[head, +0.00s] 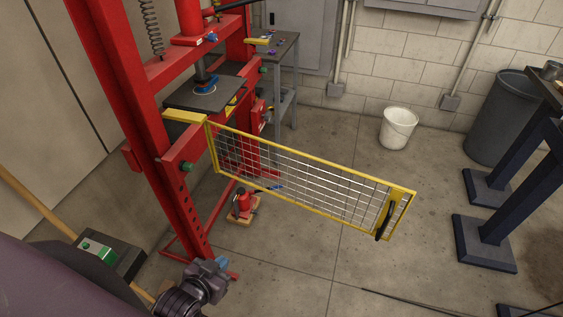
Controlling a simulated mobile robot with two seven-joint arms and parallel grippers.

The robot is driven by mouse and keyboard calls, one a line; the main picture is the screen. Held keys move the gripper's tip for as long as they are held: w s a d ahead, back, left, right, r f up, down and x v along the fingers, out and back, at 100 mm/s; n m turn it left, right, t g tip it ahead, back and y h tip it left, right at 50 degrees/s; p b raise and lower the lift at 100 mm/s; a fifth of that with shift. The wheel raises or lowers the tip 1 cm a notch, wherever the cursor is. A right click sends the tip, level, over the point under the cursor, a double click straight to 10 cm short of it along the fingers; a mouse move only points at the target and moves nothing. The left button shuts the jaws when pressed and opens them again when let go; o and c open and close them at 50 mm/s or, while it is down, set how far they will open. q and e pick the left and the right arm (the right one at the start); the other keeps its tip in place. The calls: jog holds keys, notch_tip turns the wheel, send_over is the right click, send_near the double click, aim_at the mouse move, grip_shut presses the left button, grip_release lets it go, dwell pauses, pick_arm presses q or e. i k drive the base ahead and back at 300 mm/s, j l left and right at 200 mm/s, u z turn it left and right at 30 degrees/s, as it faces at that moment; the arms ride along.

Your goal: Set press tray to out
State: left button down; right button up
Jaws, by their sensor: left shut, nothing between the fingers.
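The red press frame (165,120) stands at the left. Its press tray appears to be the dark flat plate (184,97) between the frame's uprights, below the ram. A small blue round piece (205,85) sits on the plate under the ram. A yellow-framed mesh guard (300,177) stands swung out from the press to the right, with a dark handle (385,220) at its far end. My left gripper (221,264) is low at the bottom left, near the frame's foot, apart from the plate and guard. It is shut and empty. My right gripper is not in view.
A small side table (283,45) is behind the press. A white bucket (397,128), a grey bin (497,115) and a blue-legged bench (487,232) are at the right. The middle floor is clear.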

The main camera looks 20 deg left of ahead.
aim_at(219, 96)
jog(key=z, duration=0.2)
jog(key=l+z, duration=0.4)
jog(key=i+l, duration=0.1)
jog(key=l, duration=0.2)
jog(key=i+l, duration=0.1)
jog(key=l, duration=0.2)
jog(key=i+l, duration=0.1)
jog(key=l, duration=0.2)
jog(key=i+l, duration=0.3)
jog(key=i, duration=0.15)
jog(key=i+l, duration=0.3)
jog(key=i, duration=0.15)
jog(key=i+j+u, duration=0.1)
jog(key=i+u, duration=1.2)
jog(key=i+l+u, duration=0.25)
jog(key=i+u, duration=0.15)
jog(key=i, duration=0.15)
jog(key=i+u, duration=0.5)
jog(key=i+l+u, duration=0.1)
jog(key=i+u, duration=0.35)
